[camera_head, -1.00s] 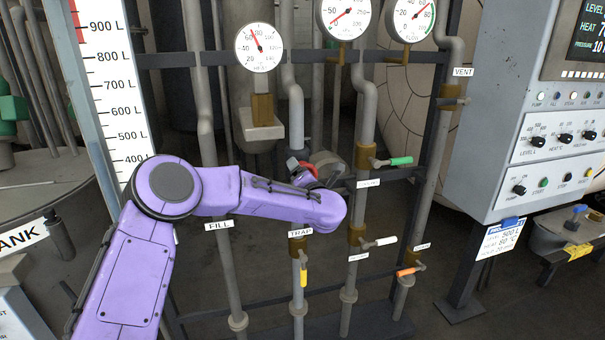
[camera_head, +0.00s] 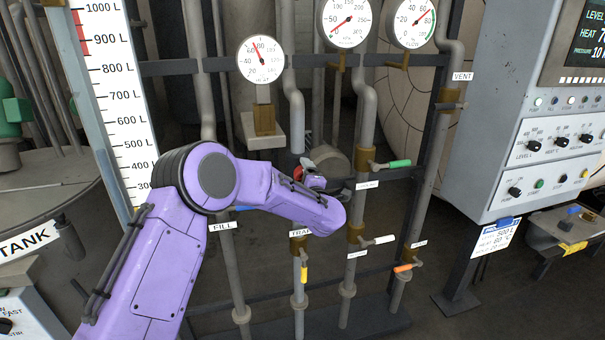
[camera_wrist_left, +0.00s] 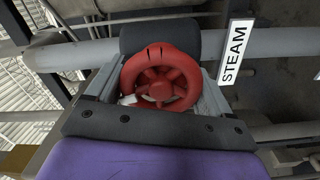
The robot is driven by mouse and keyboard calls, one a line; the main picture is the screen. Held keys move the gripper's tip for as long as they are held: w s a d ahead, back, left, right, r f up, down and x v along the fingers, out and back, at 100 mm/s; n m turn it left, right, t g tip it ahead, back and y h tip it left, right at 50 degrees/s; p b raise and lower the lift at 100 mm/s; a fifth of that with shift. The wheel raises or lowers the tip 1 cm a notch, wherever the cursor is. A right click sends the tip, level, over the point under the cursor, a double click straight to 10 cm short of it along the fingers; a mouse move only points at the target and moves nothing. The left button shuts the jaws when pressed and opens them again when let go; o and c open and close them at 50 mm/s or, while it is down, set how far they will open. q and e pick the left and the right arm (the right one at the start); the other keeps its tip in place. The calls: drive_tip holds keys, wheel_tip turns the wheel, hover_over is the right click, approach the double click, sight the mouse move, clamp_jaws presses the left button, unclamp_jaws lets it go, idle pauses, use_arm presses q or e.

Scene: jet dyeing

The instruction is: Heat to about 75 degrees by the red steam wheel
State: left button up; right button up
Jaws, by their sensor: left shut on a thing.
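The red steam wheel (camera_wrist_left: 160,88) fills the middle of the left wrist view, beside a STEAM label (camera_wrist_left: 235,52). My left gripper (camera_wrist_left: 158,84) is shut on it, with a finger at each side. In the head view my purple arm and left gripper (camera_head: 312,172) hide most of the wheel; only a small red part shows. The temperature dial (camera_head: 261,60) has its red needle near the 60 mark. The control panel screen (camera_head: 590,38) shows a HEAT line starting with 7; the rest is cut off. My right gripper is not in view.
Pipes with a green-handled valve (camera_head: 398,163), a white-handled valve (camera_head: 384,240) and a yellow-handled valve (camera_head: 304,274) stand close to my left arm. A level scale (camera_head: 120,105) stands at left. The control cabinet (camera_head: 500,140) stands at right.

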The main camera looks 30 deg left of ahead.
use_arm(q)
drive_tip(key=shift+m+p, duration=0.45)
drive_tip(key=shift+m, duration=0.55)
drive_tip(key=shift+f, duration=0.1)
drive_tip(key=o, duration=0.9)
drive_tip(key=shift+d, duration=0.1)
drive_tip(key=b+v, duration=0.2)
drive_tip(key=v, duration=0.8)
drive_tip(key=shift+s+d, duration=0.1)
drive_tip(key=shift+s, duration=0.15)
